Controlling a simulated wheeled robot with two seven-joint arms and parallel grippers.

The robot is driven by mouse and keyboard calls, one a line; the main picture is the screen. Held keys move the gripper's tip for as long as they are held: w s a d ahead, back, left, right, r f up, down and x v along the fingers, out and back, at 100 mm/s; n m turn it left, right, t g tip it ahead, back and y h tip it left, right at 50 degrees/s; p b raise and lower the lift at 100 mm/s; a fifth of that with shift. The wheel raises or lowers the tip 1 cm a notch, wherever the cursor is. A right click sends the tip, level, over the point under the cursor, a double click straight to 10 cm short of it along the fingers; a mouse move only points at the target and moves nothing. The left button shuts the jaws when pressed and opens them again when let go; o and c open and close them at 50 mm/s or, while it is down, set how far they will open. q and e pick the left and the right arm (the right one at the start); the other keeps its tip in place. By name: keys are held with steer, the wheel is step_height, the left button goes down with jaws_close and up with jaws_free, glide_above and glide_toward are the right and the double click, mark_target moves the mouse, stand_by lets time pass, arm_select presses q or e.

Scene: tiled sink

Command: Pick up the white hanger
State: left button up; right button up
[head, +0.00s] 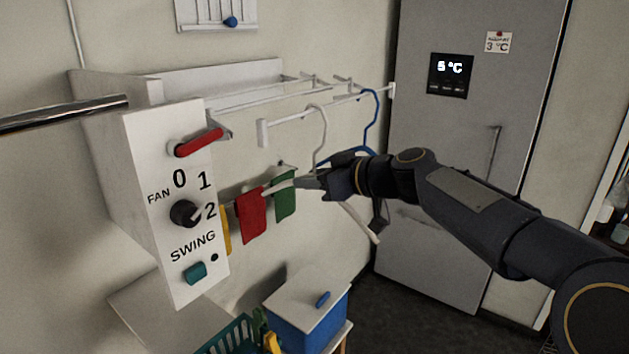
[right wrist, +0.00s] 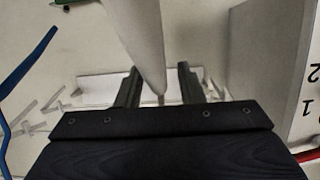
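The white hanger (head: 322,136) hangs by its hook from a white rail in the head view, its lower part partly hidden behind my right gripper. My right gripper (head: 306,181) is at the hanger's body, below the hook. In the right wrist view the white hanger (right wrist: 146,42) runs between the two spread fingers of the right gripper (right wrist: 160,85). A gap shows on the side of the right-hand finger; whether the other finger touches the hanger I cannot tell. My left gripper is not in view.
A blue hanger (head: 371,120) hangs to the right on the rack and also shows in the right wrist view (right wrist: 28,60). Red (head: 251,215) and green (head: 285,194) cloths hang left of the gripper. A control panel (head: 170,215), fridge (head: 440,130) and blue box (head: 310,315) are nearby.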

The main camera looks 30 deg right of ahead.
jaws_close()
steer(key=shift+r, duration=0.1)
steer(key=shift+r, duration=0.45)
steer(key=s+d+r+b, duration=0.2)
steer(key=s+r+b, duration=0.1)
steer(key=s+r, duration=0.9)
steer(key=shift+s+b, duration=0.35)
steer(key=shift+s, duration=0.65)
